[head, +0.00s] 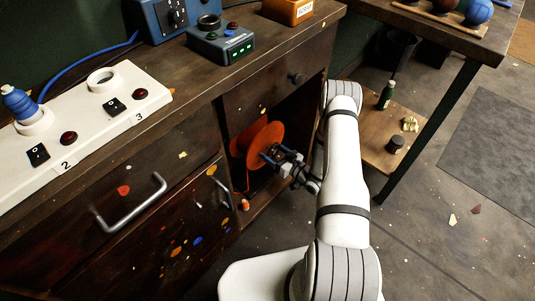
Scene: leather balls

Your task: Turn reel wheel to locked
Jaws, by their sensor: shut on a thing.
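The reel wheel (264,138) is an orange-red disc standing upright inside the open cubby of the dark wooden bench. My gripper (270,155) reaches into the cubby from the right, at the front of the wheel. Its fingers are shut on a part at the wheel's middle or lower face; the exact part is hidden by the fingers. I cannot read any lock marking on the wheel from here.
A drawer with a knob (295,78) is above the cubby. A handled drawer (132,203) and a paint-spotted door (180,240) are to the left. A low shelf with a green bottle (386,95) stands right of my arm. The floor (440,235) at right is mostly clear.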

